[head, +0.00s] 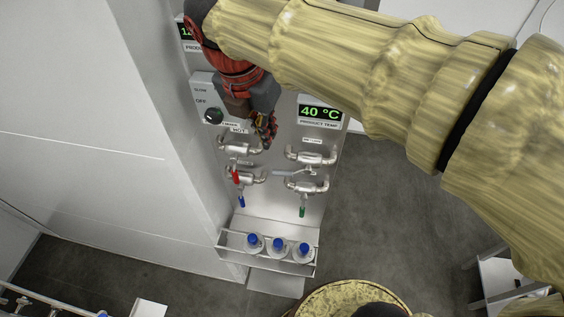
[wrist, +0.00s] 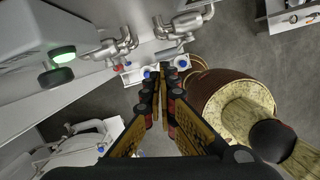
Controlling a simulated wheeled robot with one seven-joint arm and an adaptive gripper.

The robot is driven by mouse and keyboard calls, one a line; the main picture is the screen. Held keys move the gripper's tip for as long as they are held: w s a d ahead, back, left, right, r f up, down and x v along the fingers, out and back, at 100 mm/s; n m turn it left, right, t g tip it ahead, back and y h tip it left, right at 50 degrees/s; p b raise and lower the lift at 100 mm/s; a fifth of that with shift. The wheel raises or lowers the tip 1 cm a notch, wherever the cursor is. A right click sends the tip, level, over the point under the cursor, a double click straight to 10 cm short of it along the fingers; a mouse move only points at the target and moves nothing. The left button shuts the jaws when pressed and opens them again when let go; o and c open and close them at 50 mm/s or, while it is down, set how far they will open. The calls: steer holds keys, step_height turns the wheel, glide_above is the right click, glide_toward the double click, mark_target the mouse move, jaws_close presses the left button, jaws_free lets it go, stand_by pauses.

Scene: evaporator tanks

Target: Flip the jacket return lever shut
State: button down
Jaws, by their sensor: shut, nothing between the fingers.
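Pipe valves with levers are on the grey panel (head: 272,195) in the head view. The red lever (head: 236,176) and blue lever (head: 241,201) hang down at the left valves. The green lever (head: 302,211) hangs down at the lower right valve. A pale grey lever (head: 290,173) lies roughly level below the upper right valve. The small labels are unreadable, so I cannot tell which is the jacket return lever. My gripper (head: 266,128) is shut and empty, in front of the panel above the valves. Its fingers (wrist: 163,80) also show in the wrist view.
A dark knob (head: 213,115) is on a box at the panel's left. A display (head: 320,112) reads 40 °C.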

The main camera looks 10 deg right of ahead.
mark_target(282, 172)
steer(key=n, duration=0.3)
steer(key=shift+s+d, duration=0.25)
steer(key=shift+s, duration=0.05)
steer(key=p+x, duration=0.1)
steer(key=x, duration=1.3)
steer(key=shift+s+d, duration=0.15)
